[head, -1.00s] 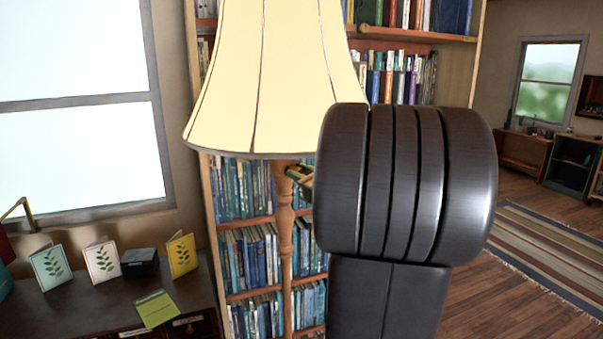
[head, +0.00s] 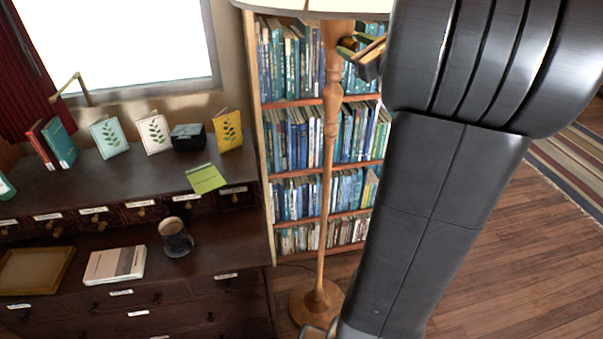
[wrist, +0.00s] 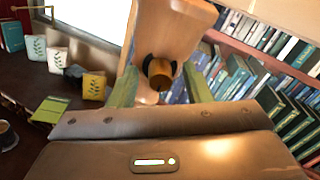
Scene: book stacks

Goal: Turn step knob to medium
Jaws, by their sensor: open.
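The floor lamp has a turned wooden post (head: 332,100), a cream shade (head: 310,8) cut off at the top of the head view, and a round base (head: 316,300). In the wrist view a brass-coloured step knob (wrist: 158,72) sticks out from the wooden lamp body (wrist: 170,30) toward the camera. My gripper (wrist: 160,84) is open, with one greenish finger on each side of the knob and a gap visible at both sides. In the head view my gripper (head: 362,46) is beside the upper post, and the knob cannot be made out there. The knob's setting is not readable.
A bookshelf (head: 320,170) full of blue and green books stands close behind the lamp. A dark desk (head: 100,240) with cards, a mug (head: 175,238) and a notebook (head: 115,264) is at the left. Open wooden floor (head: 500,240) lies at the right.

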